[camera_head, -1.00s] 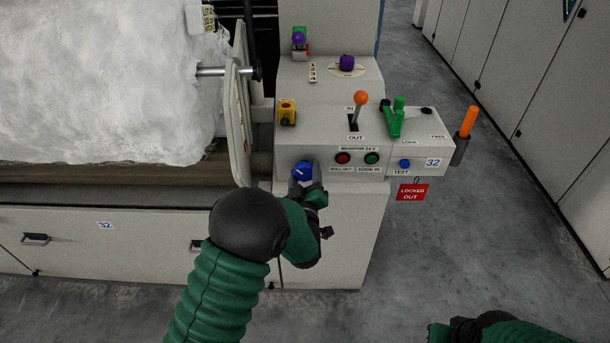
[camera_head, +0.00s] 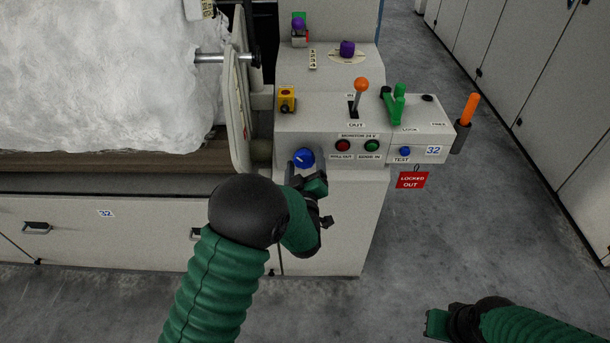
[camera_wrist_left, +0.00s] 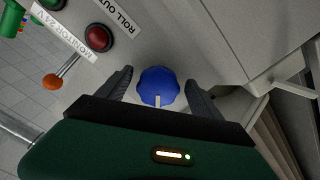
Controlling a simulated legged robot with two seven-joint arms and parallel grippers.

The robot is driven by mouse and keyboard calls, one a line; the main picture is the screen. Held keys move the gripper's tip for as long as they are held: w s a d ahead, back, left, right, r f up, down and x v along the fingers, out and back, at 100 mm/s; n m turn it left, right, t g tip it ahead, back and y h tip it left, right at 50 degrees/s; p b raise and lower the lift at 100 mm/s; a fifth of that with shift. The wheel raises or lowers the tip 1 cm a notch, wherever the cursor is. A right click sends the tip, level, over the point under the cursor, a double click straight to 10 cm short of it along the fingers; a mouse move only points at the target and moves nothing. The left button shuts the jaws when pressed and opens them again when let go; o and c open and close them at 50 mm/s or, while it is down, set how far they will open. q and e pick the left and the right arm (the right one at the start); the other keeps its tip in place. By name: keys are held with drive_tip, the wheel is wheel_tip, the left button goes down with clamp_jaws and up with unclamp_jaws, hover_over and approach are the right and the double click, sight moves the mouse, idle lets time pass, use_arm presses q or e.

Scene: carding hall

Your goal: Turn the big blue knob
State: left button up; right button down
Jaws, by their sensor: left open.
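The big blue knob (camera_head: 304,158) with a white pointer line sits on the front of the pale machine panel. It also shows in the left wrist view (camera_wrist_left: 158,82), between my two dark fingers. My left gripper (camera_head: 306,174) is just in front of and slightly below the knob in the head view. Its fingers are open, one on each side of the knob, with a visible gap to each in the wrist view (camera_wrist_left: 160,75). My right gripper (camera_head: 437,323) is low at the right over the floor, away from the machine; its fingers are not clear.
Right of the knob are a red button (camera_head: 342,146), a green button (camera_head: 372,146) and a small blue button (camera_head: 405,152). Above stand an orange-topped lever (camera_head: 361,86) and a green handle (camera_head: 397,104). A red tag (camera_head: 412,180) hangs below. The right-hand floor is clear.

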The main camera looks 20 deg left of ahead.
use_arm(q)
drive_tip(key=p+v, duration=0.1)
drive_tip(key=v, duration=1.5)
drive_tip(key=shift+p, duration=0.4)
drive_tip(key=shift+s, duration=0.1)
